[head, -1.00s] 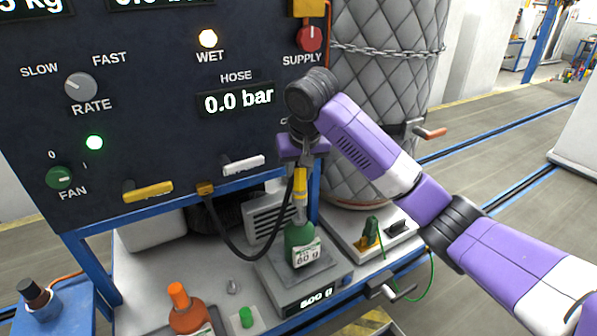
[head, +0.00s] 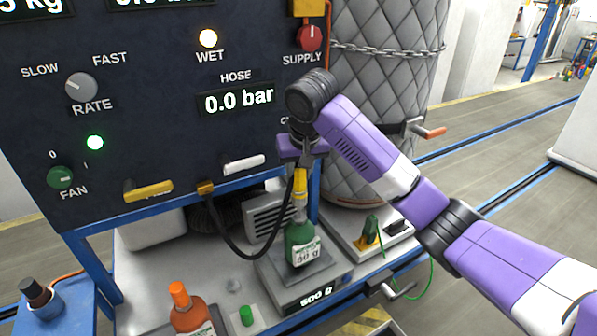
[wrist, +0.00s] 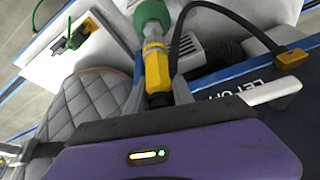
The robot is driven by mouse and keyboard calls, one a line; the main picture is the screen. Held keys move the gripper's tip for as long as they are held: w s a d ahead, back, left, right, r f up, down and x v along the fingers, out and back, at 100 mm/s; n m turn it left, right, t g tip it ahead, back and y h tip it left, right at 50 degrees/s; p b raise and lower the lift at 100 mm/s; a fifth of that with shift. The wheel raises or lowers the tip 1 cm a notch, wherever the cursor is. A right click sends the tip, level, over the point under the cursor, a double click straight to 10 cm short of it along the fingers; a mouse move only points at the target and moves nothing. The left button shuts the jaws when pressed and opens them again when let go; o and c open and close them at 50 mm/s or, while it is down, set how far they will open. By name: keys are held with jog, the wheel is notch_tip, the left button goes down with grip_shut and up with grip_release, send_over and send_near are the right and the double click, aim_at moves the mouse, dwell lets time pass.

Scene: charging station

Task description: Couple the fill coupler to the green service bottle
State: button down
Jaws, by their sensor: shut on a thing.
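The green service bottle (head: 300,247) stands upright on the scale (head: 275,285), with a white label on its front. The yellow fill coupler (head: 300,184) is upright directly over the bottle's neck, with its black hose looping down and left. My gripper (head: 302,158) is shut on the coupler from above. In the wrist view the coupler (wrist: 157,72) is between the fingers of my gripper (wrist: 158,98), and its front end meets the pale neck of the green bottle (wrist: 151,14). I cannot tell whether it is locked on.
The scale reads 500 g. An orange bottle (head: 190,311) and a green cap (head: 246,315) are at the front left. The control panel (head: 150,110) rises behind, its hose display (head: 239,99) at 0.0 bar. A quilted tank (head: 380,90) stands behind my arm.

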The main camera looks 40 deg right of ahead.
aim_at(301, 173)
jog(key=shift+f+b, duration=1.1)
jog(key=shift+f, duration=1.35)
jog(key=c, duration=1)
grip_release()
jog(key=v, duration=0.7)
jog(key=shift+w+d+p, duration=0.1)
jog(key=shift+p, duration=0.25)
jog(key=shift+s+r, duration=0.2)
jog(key=shift+r, duration=0.15)
